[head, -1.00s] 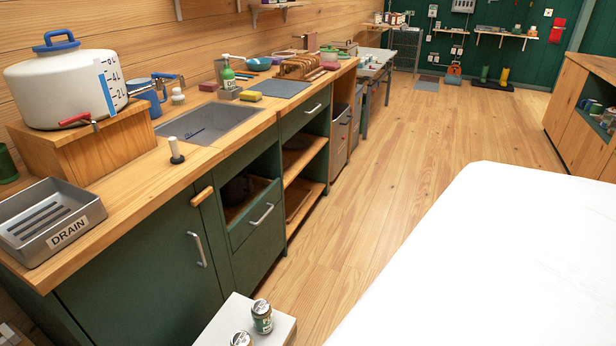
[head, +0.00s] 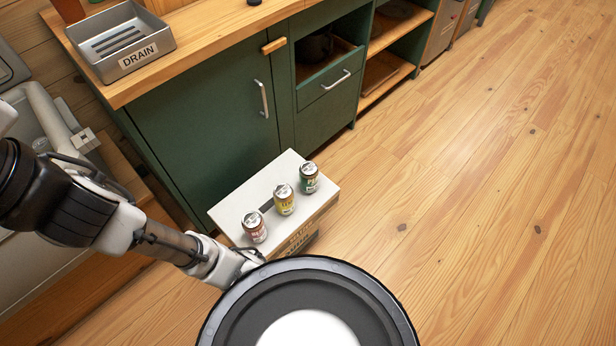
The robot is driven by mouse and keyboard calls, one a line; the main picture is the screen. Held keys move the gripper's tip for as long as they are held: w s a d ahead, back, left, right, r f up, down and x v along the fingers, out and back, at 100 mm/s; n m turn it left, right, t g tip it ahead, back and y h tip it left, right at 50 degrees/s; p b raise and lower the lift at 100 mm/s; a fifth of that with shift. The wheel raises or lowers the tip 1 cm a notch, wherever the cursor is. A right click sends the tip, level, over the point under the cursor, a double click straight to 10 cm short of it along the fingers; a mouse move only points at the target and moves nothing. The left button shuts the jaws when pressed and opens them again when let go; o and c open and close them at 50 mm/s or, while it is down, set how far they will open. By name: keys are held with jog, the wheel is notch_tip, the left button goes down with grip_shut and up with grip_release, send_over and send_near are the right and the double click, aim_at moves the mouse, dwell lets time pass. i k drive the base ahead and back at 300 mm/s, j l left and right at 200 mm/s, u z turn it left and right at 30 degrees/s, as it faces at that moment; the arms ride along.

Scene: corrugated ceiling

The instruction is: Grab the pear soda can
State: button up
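Three small soda cans stand upright in a slanted row on a white-topped box (head: 236,212). The can with a green label (head: 309,178) is farthest right. The can with a reddish-brown label (head: 255,226) is nearest and farthest left. The lettering is too small to tell which one is pear. My arm reaches in from the left, and its visible end is just below the box's near corner. My gripper does not show; the round dark part of my body may hide it.
The box stands on the wood floor before a green cabinet (head: 199,128) with a metal handle. A grey tray marked DRAIN (head: 122,41) sits on the counter above. An open drawer (head: 330,85) and shelves are farther along. The floor (head: 460,170) to the right is clear.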

aim_at(309, 171)
jog(key=i+l+z, duration=0.15)
jog(key=i+z, duration=0.6)
jog(key=i, duration=0.2)
